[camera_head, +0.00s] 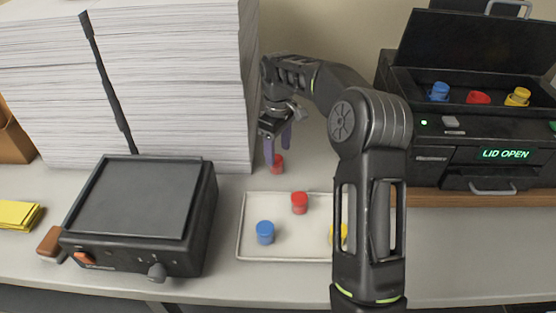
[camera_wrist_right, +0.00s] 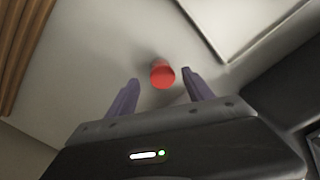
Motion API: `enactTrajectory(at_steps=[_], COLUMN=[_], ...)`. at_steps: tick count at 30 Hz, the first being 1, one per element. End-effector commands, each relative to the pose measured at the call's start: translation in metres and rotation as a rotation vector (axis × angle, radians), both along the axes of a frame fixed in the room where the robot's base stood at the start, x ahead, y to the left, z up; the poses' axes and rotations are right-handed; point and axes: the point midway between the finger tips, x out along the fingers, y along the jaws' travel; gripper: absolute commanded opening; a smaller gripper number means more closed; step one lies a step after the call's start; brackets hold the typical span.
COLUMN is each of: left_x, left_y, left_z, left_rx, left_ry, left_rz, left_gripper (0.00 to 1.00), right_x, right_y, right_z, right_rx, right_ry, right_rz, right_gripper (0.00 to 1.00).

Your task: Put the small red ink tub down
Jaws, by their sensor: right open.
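A small red ink tub (camera_head: 277,164) stands on the counter behind the white tray and beside the paper stack. My right gripper (camera_head: 279,146) is above it, fingers pointing down. In the right wrist view the red tub (camera_wrist_right: 162,74) stands beyond and between the two spread purple fingers (camera_wrist_right: 160,92), with a gap on both sides. The gripper is open and holds nothing. Another red tub (camera_head: 299,203) stands in the tray with a blue tub (camera_head: 265,232) and a yellow tub (camera_head: 340,235), which my right arm partly hides. My left gripper does not show.
The white tray (camera_head: 285,259) lies at the counter's middle. A tall paper stack (camera_head: 190,110) rises left of my gripper. A grey-topped machine (camera_head: 130,200) is front left. A black machine (camera_head: 440,150) reading "LID OPEN" stands right, with blue, red and yellow tubs inside.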

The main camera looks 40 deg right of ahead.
Motion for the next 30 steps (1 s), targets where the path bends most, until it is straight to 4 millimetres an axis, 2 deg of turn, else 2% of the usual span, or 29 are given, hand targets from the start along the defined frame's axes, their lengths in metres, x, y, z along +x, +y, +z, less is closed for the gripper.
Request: enactTrajectory(at_steps=[6,7,10,15,30], left_x=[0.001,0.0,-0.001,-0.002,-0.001], left_y=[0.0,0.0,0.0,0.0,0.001], left_z=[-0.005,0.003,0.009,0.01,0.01], left_rx=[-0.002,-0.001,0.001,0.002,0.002], left_ry=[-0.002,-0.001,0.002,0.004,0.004], left_rz=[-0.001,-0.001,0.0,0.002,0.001], left_gripper=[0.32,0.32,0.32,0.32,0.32], right_x=[0.001,0.001,0.0,0.0,0.0], right_y=[0.0,0.0,0.001,0.0,0.0], right_z=[0.045,0.055,0.067,0.073,0.072], right_rx=[-0.001,-0.001,0.0,0.0,0.0], right_ry=[-0.004,-0.003,0.0,0.0,0.0], right_rz=[0.0,0.001,0.001,0.0,0.0], right_gripper=[0.61,0.61,0.61,0.61,0.61])
